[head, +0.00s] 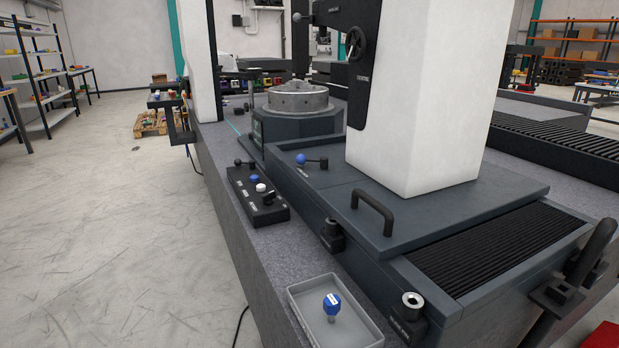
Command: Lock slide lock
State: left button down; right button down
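A short lever with a blue ball knob (301,159) sits on the dark slide carriage (440,205), left of the white column. Its knob points left and its black hub is at the right end. A small label lies beside it, too small to read, so I cannot tell for sure that this is the slide lock. Neither of my grippers shows in the head view.
A control box (258,196) with knobs and buttons stands on the granite bed. A grey tray (366,334) holds a blue-headed piece (332,304). A black carrying handle (372,208) rises from the carriage. A dark lever (596,250) stands at the right.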

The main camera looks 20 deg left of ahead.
aim_at(300, 160)
jog(key=z, duration=0.55)
jog(key=j+z, duration=0.7)
jog(key=j, duration=0.15)
jog(key=k+j+z, duration=0.1)
jog(key=j+z, duration=0.25)
jog(key=k+j, duration=0.1)
jog(key=j, duration=0.35)
jog(key=k+j+z, duration=0.1)
jog(key=j, duration=0.3)
jog(key=k+j+z, duration=0.1)
jog(key=j, duration=0.3)
jog(key=k+j, duration=0.2)
jog(key=j, duration=0.25)
jog(key=k+j+z, duration=0.1)
jog(key=j, duration=0.3)
jog(key=k+j, duration=0.15)
jog(key=j, duration=0.25)
jog(key=z, duration=0.05)
